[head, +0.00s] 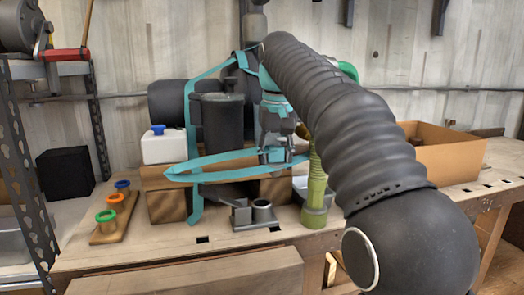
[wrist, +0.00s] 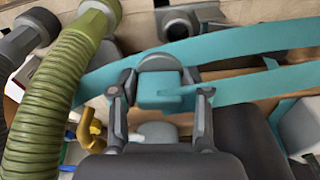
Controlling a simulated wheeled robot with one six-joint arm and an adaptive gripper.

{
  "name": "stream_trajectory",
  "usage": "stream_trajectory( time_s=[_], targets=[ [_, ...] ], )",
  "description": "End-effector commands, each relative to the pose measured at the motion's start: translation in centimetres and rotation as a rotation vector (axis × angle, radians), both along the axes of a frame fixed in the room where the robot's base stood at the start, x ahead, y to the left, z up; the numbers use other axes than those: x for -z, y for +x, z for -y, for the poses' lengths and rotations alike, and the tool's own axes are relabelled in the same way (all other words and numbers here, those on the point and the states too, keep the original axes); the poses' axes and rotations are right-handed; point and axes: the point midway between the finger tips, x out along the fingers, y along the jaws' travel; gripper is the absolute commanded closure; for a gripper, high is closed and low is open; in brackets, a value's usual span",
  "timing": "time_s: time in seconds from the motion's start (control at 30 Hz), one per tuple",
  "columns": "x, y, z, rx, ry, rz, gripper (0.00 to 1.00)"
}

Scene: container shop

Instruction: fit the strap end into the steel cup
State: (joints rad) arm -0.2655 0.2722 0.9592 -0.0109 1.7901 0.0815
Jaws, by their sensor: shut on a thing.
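The teal strap (head: 190,135) hangs in long loops over the dark equipment and out past the front of the wooden blocks. My gripper (head: 275,157) is shut on the strap end, a teal block (wrist: 158,92). In the wrist view my gripper (wrist: 160,104) has one finger on each side of the block. The steel cup (head: 262,210) stands on a grey bracketed base on the table, below and slightly in front of my gripper, apart from the strap end. A grey fixture at the top of the wrist view (wrist: 180,24) looks like this cup and base, partly behind the strap.
A green ribbed hose (head: 316,180) stands just right of the cup. Wooden blocks (head: 167,206) and a dark cylinder (head: 222,122) are behind. A board with coloured rings (head: 115,215) lies left; a cardboard box (head: 440,155) stands right. The table's front edge is near the cup.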

Motion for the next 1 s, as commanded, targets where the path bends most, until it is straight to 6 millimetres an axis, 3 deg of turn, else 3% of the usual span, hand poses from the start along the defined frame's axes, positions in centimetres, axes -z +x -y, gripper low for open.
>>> stream_trajectory(
  time_s=[0.1, 0.23, 1.0],
  targets=[
    [-0.2, 0.8, -2.3, -0.070, 0.000, 0.001, 0.92],
    [-0.1, 1.1, -3.1, -0.099, 0.000, 0.002, 0.92],
    [5.9, 1.0, -3.1, -0.099, -0.001, 0.001, 0.92]
  ],
)
